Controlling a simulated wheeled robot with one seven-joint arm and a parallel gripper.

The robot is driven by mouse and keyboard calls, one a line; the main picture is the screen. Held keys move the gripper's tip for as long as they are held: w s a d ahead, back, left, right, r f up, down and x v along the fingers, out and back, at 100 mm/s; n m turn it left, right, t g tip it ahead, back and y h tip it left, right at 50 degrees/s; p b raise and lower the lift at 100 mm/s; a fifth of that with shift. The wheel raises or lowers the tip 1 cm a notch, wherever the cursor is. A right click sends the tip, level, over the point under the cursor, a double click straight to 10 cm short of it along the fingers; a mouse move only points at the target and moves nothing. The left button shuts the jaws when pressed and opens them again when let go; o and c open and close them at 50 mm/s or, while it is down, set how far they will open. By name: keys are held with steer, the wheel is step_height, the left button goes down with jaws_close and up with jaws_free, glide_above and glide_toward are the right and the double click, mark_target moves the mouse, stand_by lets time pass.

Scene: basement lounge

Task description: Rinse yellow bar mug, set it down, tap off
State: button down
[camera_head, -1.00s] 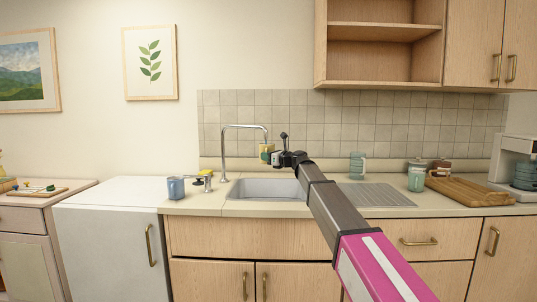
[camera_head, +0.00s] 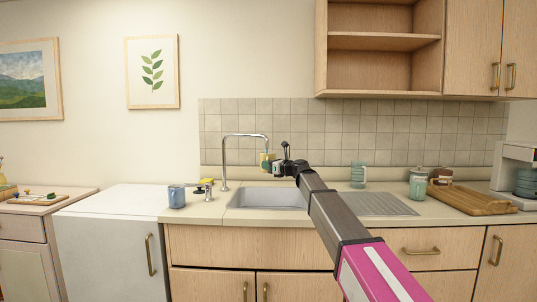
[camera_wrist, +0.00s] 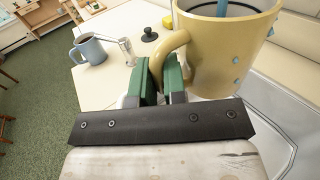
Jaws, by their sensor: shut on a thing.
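The yellow mug (camera_head: 265,160) hangs under the tap's spout, above the sink, in the head view. In the wrist view it fills the upper right (camera_wrist: 222,50), roughly upright, with blue drops on its side. A blue stream enters its open top. My gripper (camera_wrist: 163,82) is shut on the mug's handle; in the head view my gripper (camera_head: 279,165) is at the mug's right. The tall curved tap (camera_head: 225,165) stands at the sink's back left. A small metal lever fitting (camera_head: 208,190) stands left of it and shows in the wrist view (camera_wrist: 126,48).
The steel sink (camera_head: 262,197) lies below the mug, with a ribbed drainboard (camera_head: 385,204) at its right. A blue mug (camera_head: 176,196) stands on the counter at left. A teal cup (camera_head: 358,174), a jar (camera_head: 417,185) and a wooden board (camera_head: 468,199) stand at right.

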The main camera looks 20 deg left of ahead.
stand_by(0.3)
steer(key=s+d, duration=0.7)
steer(key=shift+s+d, duration=0.15)
steer(key=shift+d, duration=0.25)
